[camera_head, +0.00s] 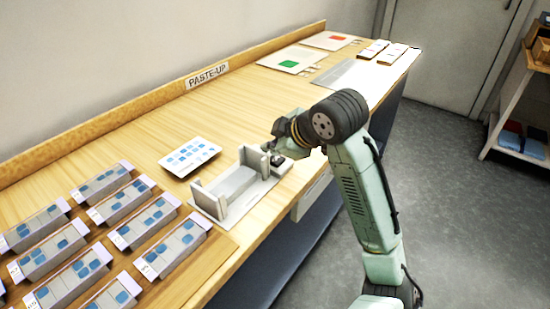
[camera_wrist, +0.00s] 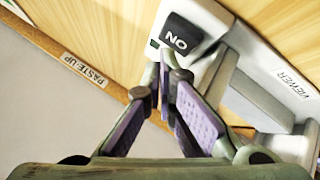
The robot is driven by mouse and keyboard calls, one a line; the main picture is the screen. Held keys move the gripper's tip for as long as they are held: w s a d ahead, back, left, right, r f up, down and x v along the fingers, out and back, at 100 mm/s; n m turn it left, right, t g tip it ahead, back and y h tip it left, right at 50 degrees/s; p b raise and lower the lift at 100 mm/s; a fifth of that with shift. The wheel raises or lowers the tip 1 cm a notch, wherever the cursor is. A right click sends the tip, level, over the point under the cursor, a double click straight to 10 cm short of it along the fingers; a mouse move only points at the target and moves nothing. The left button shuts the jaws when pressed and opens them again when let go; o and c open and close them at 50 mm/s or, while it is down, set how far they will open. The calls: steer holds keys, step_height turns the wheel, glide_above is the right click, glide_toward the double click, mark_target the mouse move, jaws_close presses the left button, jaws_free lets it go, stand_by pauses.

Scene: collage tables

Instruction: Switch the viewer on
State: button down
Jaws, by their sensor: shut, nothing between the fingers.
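The viewer (camera_head: 238,187) is a pale grey cradle with upright ends on the bench. Its VIEWER label (camera_wrist: 294,84) shows in the wrist view. At its right end is a small pale switch box with a black rocker (camera_wrist: 181,36) marked ON, seen upside down. A small dark green spot (camera_wrist: 154,43) sits on the box beside the rocker; I cannot tell whether it is lit. My gripper (camera_wrist: 165,66) is shut and empty, its tips at the box's near edge in the picture. Contact is unclear. In the head view my gripper (camera_head: 274,151) is over the switch box.
A card with blue squares (camera_head: 190,156) lies behind the viewer. Several labelled trays with blue pieces (camera_head: 172,247) fill the bench at left. Boards with green and red patches (camera_head: 291,61) lie at the far end. A PASTE-UP label (camera_head: 207,75) marks the back ledge.

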mark_target(274, 161)
steer(key=shift+f, duration=0.4)
steer(key=shift+f+b, duration=0.25)
steer(key=shift+b, duration=0.2)
stand_by(0.3)
steer(key=shift+r+p, duration=0.6)
steer(key=shift+r, duration=0.1)
steer(key=shift+r, duration=0.1)
steer(key=shift+r+p, duration=2.45)
steer(key=shift+r, duration=0.45)
